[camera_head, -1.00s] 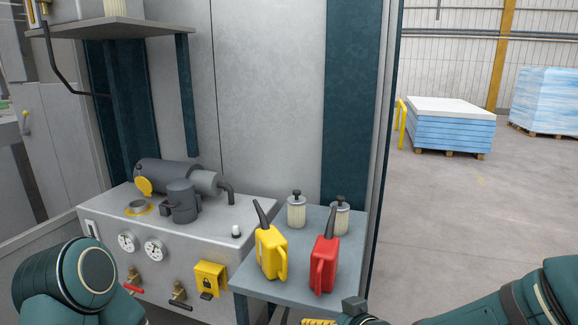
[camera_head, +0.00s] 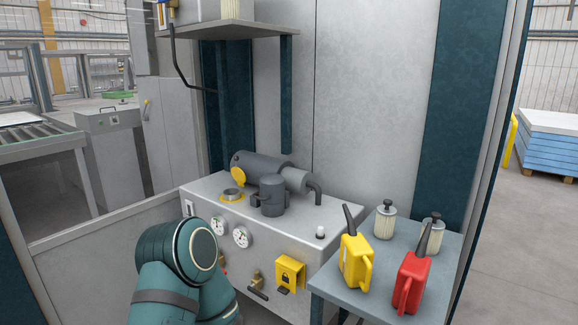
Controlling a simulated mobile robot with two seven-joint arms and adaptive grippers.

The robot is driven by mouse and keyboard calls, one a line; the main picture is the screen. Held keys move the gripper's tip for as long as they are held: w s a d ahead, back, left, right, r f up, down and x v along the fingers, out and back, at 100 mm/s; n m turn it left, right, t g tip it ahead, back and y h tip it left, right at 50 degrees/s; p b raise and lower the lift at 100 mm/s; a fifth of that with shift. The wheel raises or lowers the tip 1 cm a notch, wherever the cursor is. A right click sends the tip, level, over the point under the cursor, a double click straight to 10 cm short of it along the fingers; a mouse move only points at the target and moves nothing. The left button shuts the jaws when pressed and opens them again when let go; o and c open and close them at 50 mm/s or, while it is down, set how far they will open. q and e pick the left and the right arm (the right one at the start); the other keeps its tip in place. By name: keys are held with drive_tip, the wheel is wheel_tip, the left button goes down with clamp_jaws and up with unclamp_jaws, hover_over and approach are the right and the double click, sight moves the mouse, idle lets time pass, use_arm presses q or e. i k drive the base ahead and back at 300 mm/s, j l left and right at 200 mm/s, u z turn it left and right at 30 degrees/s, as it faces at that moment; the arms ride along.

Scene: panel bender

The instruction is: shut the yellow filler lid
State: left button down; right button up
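The yellow filler lid (camera_head: 238,177) stands raised on its edge beside the filler neck (camera_head: 232,194), whose round mouth is uncovered and ringed in yellow at its base. Both are on the top left of the grey hydraulic unit (camera_head: 200,188), in front of a dark motor cylinder (camera_head: 262,165). One of my teal arms rises at the bottom, in front of the unit's lower left. Its gripper is not visible, and my other gripper is also out of view.
A dark pump housing (camera_head: 270,198) stands just right of the filler neck. A side table (camera_head: 352,298) at right holds a yellow oil can (camera_head: 355,262), a red oil can (camera_head: 411,280) and two filter canisters. A shelf (camera_head: 225,30) overhangs the unit's back left.

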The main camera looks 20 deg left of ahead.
sight(237, 175)
drive_tip(key=i+j+z, duration=0.1)
drive_tip(key=j, duration=0.4)
drive_tip(key=i+j, duration=0.15)
drive_tip(key=j, duration=0.35)
drive_tip(key=i+j+z, duration=0.15)
drive_tip(key=j, duration=0.85)
drive_tip(key=i+j+z, duration=0.15)
drive_tip(key=j, duration=0.4)
